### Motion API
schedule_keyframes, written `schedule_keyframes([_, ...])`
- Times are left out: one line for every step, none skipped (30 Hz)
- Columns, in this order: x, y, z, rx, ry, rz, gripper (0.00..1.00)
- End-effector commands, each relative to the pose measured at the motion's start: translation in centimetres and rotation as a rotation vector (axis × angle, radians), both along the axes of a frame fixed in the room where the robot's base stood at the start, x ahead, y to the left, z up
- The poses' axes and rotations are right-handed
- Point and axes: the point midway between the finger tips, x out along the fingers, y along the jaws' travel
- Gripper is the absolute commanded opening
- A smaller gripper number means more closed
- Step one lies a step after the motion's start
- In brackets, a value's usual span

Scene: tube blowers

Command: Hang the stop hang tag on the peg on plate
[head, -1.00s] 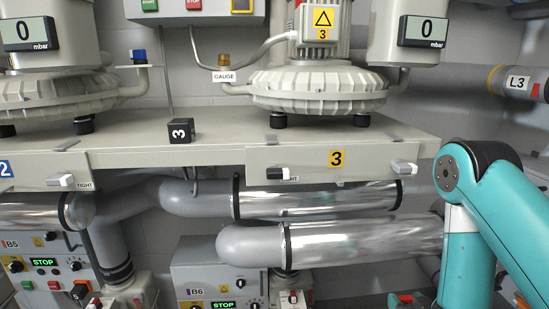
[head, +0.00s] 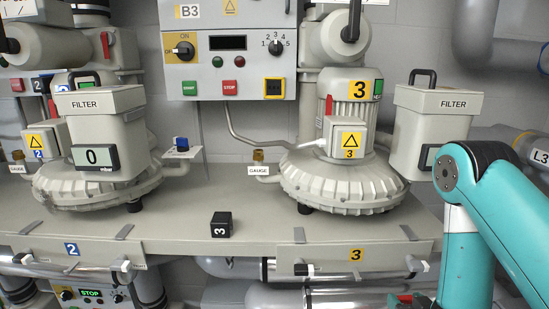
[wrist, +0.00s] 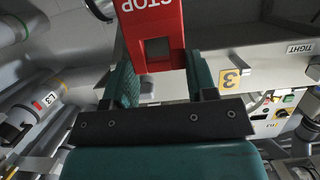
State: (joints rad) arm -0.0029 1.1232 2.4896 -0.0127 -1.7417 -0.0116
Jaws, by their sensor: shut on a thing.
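The stop hang tag (wrist: 152,32) is red with white STOP lettering, upside down in the wrist view, and has a rectangular window near its lower edge. My gripper (wrist: 160,75) is shut on it, with a green finger on each side. In the head view a small red patch (head: 405,299) shows at the bottom edge beside my arm, probably the same tag.
A control box (head: 228,50) is on the wall. Pipes run below. In the wrist view a yellow 3 label (wrist: 230,77) is close by.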

Motion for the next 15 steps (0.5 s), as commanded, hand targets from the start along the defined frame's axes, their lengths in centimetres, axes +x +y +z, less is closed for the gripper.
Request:
schedule_keyframes([0.0,0.0,3.9,0.000,0.000,0.000,0.26])
schedule_keyframes([0.0,0.0,4.9,0.000,0.000,0.000,0.26])
schedule_keyframes([0.0,0.0,6.0,0.000,0.000,0.000,0.26])
schedule_keyframes([0.0,0.0,6.8,0.000,0.000,0.000,0.26])
schedule_keyframes([0.0,0.0,7.4,0.000,0.000,0.000,0.26])
schedule_keyframes([0.0,0.0,8.1,0.000,0.000,0.000,0.26])
schedule_keyframes([0.0,0.0,8.5,0.000,0.000,0.000,0.26])
schedule_keyframes([0.0,0.0,8.7,0.000,0.001,0.000,0.26])
schedule_keyframes([0.0,0.0,9.0,0.000,0.001,0.000,0.26])
schedule_keyframes([0.0,0.0,9.0,0.000,0.001,0.000,0.26])
schedule_keyframes([0.0,0.0,9.1,0.000,0.001,0.000,0.26])
schedule_keyframes([0.0,0.0,9.3,0.000,0.000,0.000,0.26])
schedule_keyframes([0.0,0.0,9.4,0.000,0.000,-0.001,0.26])
schedule_keyframes([0.0,0.0,9.3,0.000,0.000,-0.001,0.26])
schedule_keyframes([0.0,0.0,9.3,0.000,0.000,-0.001,0.26])
